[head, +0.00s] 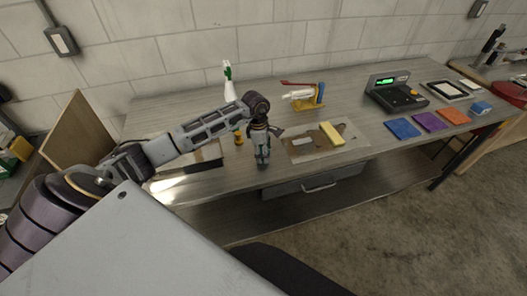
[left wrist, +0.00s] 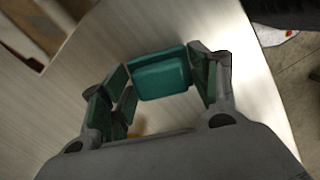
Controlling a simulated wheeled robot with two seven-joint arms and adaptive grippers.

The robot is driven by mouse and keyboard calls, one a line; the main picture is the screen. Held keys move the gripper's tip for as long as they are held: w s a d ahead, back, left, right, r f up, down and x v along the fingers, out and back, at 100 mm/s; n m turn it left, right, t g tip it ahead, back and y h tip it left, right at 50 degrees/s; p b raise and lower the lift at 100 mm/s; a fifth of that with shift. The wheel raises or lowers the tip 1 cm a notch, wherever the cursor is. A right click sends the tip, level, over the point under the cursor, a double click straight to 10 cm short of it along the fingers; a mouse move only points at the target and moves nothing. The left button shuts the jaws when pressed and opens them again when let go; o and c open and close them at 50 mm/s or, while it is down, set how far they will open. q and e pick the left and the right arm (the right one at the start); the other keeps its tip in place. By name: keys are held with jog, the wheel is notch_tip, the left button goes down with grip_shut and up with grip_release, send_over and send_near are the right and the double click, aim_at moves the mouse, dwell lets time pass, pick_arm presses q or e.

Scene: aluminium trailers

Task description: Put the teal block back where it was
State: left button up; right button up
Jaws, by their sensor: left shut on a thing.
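The teal block (left wrist: 160,75) sits between the green-padded fingers of my left gripper (left wrist: 158,86) in the left wrist view. In the head view my left gripper (head: 263,160) points down near the table's front edge, left of the board with the yellow block. The teal block cannot be made out there, hidden by the gripper or too small. Whether it touches the table is unclear. My right gripper is not in view.
The grey table (head: 350,85) holds a board (head: 300,155) with a yellow block (head: 332,134), a spray bottle (head: 228,80), a yellow stand (head: 308,97) and a scale (head: 397,95). Blue (head: 402,128), purple (head: 429,121) and orange (head: 454,116) mats lie at right, beside a light-blue block (head: 481,108).

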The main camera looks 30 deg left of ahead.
pick_arm(q)
jog(key=shift+f, duration=0.1)
jog(key=o, duration=0.5)
jog(key=shift+f, duration=0.1)
jog(key=o, duration=0.5)
jog(key=shift+r, duration=0.3)
jog(key=r, duration=0.3)
jog(key=r+b, duration=0.1)
jog(key=r, duration=0.2)
jog(key=a+r+b, duration=0.1)
jog(key=r, duration=0.2)
jog(key=shift+s+r, duration=0.25)
jog(key=shift+r, duration=0.05)
jog(key=shift+a+r, duration=0.1)
jog(key=shift+r, duration=1)
